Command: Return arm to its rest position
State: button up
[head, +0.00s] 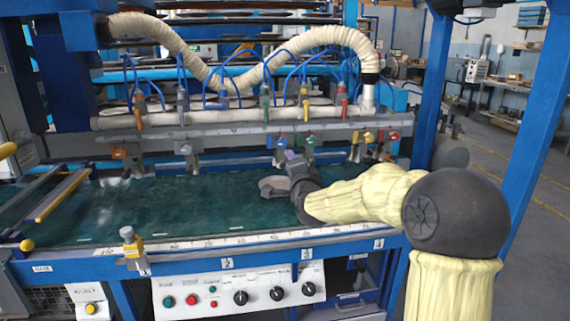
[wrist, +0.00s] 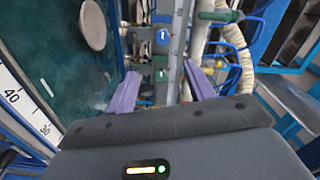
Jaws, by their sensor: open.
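My arm reaches in from the right of the head view over the dark green bed of the plate dryer (head: 150,205). My gripper (head: 288,158) is at the arm's end, above the back part of the bed and near the row of coloured valves. In the wrist view my gripper's two purple fingers (wrist: 162,85) stand wide apart with nothing between them. A pale round disc (wrist: 93,25) lies on the green bed to the left in the wrist view. A greyish flat shape beside my gripper in the head view (head: 272,186) looks like the same disc, partly hidden by my wrist.
A bar with coloured valves (head: 240,137) runs along the back of the bed, close to my gripper. A ribbed hose (head: 320,38) hangs above. A blue post (head: 430,90) stands behind my arm. A control panel (head: 238,290) is at the front. The bed's left half is clear.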

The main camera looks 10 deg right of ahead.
jog(key=s+a+f+n+g+y, duration=0.1)
jog(key=s+a+f+n+g, duration=0.2)
jog(key=s+f+n+g, duration=0.75)
jog(key=s+d+f+n+g, duration=0.1)
jog(key=s+f+n+g, duration=0.1)
jog(key=s+f, duration=0.45)
jog(key=s+d+f+n+g+h, duration=0.1)
jog(key=s+f, duration=0.2)
jog(key=s, duration=0.7)
jog(key=s+d+f+n+g, duration=0.15)
jog(key=s+f, duration=0.25)
jog(key=s, duration=0.4)
jog(key=w+p+v, duration=0.3)
jog(key=p+v, duration=0.9)
jog(key=w+r+p+v, duration=0.1)
jog(key=w+p+v, duration=0.1)
jog(key=p+v, duration=1)
jog(key=shift+w+a+r+p, duration=0.3)
jog(key=shift+w+p, duration=0.25)
jog(key=shift+p, duration=0.15)
jog(key=shift+f, duration=0.1)
jog(key=c, duration=0.3)
jog(key=shift+w, duration=0.15)
jog(key=shift+c, duration=0.3)
